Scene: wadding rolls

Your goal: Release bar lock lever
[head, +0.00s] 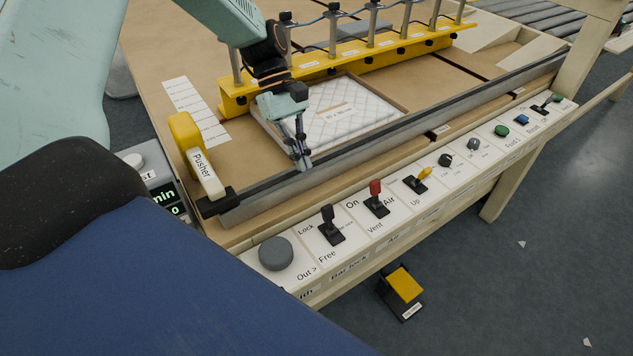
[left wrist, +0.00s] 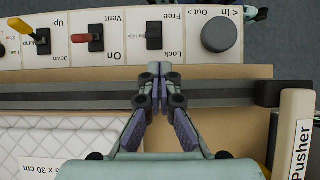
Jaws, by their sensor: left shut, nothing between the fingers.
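The bar lock lever (head: 328,224) is a black lever on a white panel plate marked Lock and Free, on the table's front rail. It looks nearly upright in the head view; I cannot tell firmly to which mark it is set. The lever also shows in the left wrist view (left wrist: 154,36), between the two words. My left gripper (head: 304,164) is shut and empty, pointing down over the dark bar behind the panel. In the left wrist view its closed fingertips (left wrist: 160,70) lie just on the Lock side of the lever, apart from it. My right gripper is not in view.
A round grey knob (head: 276,253) and a red air lever (head: 376,196) flank the lever. The yellow pusher (head: 190,145) stands at the bar's left end. A white quilted pad (head: 345,118) lies behind the bar. A yellow pedal (head: 404,284) is on the floor.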

